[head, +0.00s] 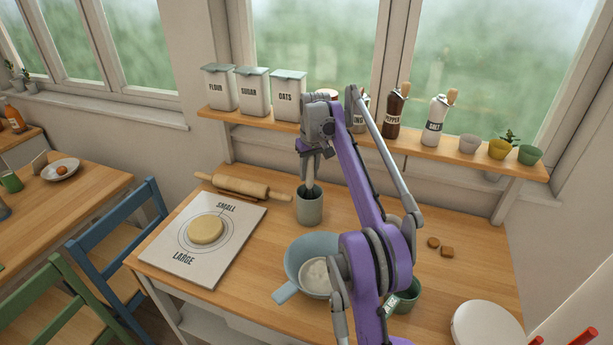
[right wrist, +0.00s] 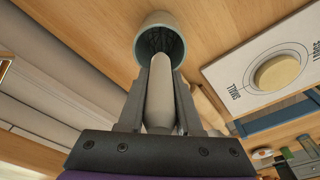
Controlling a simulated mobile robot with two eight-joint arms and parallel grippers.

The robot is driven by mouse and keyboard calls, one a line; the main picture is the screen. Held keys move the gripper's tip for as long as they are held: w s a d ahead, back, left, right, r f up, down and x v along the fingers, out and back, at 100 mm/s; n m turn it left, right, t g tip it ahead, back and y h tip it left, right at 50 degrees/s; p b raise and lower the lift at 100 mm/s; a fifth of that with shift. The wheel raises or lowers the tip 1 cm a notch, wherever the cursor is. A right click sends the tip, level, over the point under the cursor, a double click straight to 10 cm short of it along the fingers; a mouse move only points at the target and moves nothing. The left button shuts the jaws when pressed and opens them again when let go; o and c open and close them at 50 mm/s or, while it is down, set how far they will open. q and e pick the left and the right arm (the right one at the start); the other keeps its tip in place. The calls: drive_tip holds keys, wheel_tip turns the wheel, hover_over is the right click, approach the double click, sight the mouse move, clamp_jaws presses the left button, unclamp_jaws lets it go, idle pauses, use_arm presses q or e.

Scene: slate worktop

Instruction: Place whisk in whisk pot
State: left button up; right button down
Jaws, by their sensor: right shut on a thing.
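The whisk pot (head: 310,210), a grey-green cylinder, stands upright on the wooden worktop behind the mixing bowl. My right gripper (head: 311,165) is directly above it, pointing down, and is shut on the whisk (head: 309,188). In the right wrist view the whisk's pale handle (right wrist: 161,95) lies between my two dark fingers (right wrist: 164,75). My left gripper is out of view.
A rolling pin (head: 240,186) and a marked board (head: 180,250) with dough (head: 205,230) lie to the left. A blue-grey bowl (head: 297,262) stands in front of the pot. A shelf (head: 275,124) with canisters and bottles runs behind. Bare worktop shows right of my arm.

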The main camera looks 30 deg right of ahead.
drive_tip(key=shift+s+r, duration=0.15)
drive_tip(key=shift+s, duration=0.05)
drive_tip(key=shift+w+d, duration=0.15)
drive_tip(key=shift+w, duration=0.1)
drive_tip(key=c, duration=1)
unclamp_jaws()
drive_tip(key=shift+w+f, duration=0.2)
drive_tip(key=shift+f, duration=0.15)
drive_tip(key=shift+c, duration=0.2)
drive_tip(key=o, duration=0.4)
drive_tip(key=shift+s+r, duration=0.15)
drive_tip(key=shift+o, duration=0.2)
drive_tip(key=shift+s, duration=0.1)
